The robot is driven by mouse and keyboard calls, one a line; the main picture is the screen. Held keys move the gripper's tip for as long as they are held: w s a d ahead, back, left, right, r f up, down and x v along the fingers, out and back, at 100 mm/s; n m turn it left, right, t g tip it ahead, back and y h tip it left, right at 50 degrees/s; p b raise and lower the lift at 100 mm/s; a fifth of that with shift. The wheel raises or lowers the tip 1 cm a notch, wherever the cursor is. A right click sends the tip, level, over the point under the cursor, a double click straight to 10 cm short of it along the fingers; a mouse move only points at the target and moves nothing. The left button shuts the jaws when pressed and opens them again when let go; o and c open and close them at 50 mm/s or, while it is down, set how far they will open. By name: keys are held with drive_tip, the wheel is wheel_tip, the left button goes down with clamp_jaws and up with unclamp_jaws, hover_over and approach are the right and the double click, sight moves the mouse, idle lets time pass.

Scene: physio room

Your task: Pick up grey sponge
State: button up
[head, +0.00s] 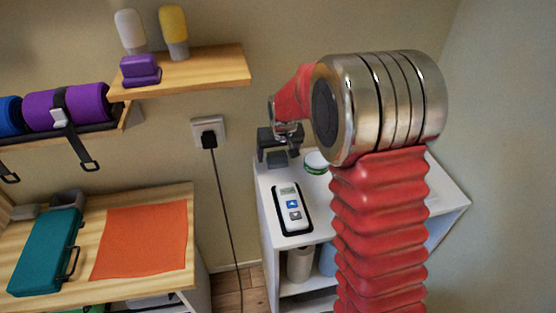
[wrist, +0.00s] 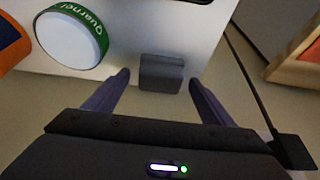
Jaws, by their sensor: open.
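A small dark grey block, which looks like the grey sponge (wrist: 161,74), lies at the edge of the white cabinet top in the wrist view. My gripper (wrist: 158,79) is open, its two dark fingers apart with the sponge in line between their tips. I cannot tell how far above the sponge the fingertips are. In the head view my gripper (head: 279,146) is over the back left corner of the white cabinet. The sponge (head: 277,160) shows just below it, partly hidden.
A round tub with a green label (wrist: 72,38) stands left of the sponge on the white cabinet (head: 264,205). A white handheld device (head: 292,208) lies near the cabinet's front. A plugged-in cable (head: 222,195) hangs beside the cabinet. A wooden table (head: 185,200) stands left.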

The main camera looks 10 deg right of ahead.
drive_tip(key=shift+w+f, duration=0.25)
drive_tip(key=shift+f, duration=0.25)
drive_tip(key=shift+c, duration=0.7)
drive_tip(key=c, duration=1)
